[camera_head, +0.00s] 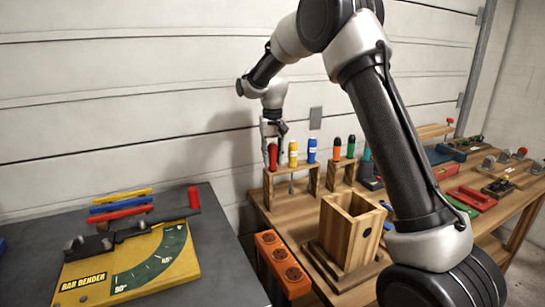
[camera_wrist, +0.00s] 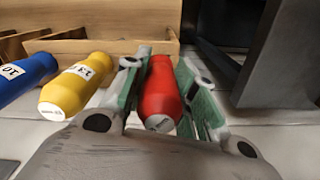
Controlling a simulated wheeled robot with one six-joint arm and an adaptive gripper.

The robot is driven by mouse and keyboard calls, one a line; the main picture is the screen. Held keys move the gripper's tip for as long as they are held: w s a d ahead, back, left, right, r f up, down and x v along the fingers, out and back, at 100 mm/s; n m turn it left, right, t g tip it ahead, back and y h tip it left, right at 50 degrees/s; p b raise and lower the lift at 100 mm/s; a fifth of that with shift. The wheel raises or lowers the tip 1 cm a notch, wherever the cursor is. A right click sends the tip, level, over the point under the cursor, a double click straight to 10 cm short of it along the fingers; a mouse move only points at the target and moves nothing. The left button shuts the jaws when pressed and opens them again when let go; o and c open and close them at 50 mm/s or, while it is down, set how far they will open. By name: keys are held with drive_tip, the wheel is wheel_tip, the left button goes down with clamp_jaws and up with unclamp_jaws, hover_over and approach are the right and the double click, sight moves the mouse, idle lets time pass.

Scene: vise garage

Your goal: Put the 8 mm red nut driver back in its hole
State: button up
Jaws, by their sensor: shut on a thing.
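The red nut driver (camera_head: 272,156) is upright at the left end of the wooden rack (camera_head: 313,180), beside a yellow driver (camera_head: 293,153) and a blue driver (camera_head: 311,151). My gripper (camera_head: 272,138) comes down on it from above. In the wrist view, my gripper's green-padded fingers (camera_wrist: 160,95) are shut around the red handle (camera_wrist: 161,88), with the yellow handle (camera_wrist: 76,86) and blue handle (camera_wrist: 26,76) to its left. The red driver's hole and lower shank are hidden, so I cannot tell whether the shank is in the hole.
A second rack (camera_head: 341,175) with orange and green drivers stands to the right. An open wooden box (camera_head: 350,232) and an orange block (camera_head: 282,264) are in front. A bar bender (camera_head: 130,262) lies on the dark table at left. The garage door is close behind.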

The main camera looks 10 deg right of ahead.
sight(273, 143)
drive_tip(key=shift+f, duration=0.3)
idle(0.4)
drive_tip(key=o, duration=1.4)
drive_tip(key=shift+o, duration=0.2)
drive_tip(key=shift+r, duration=3.5)
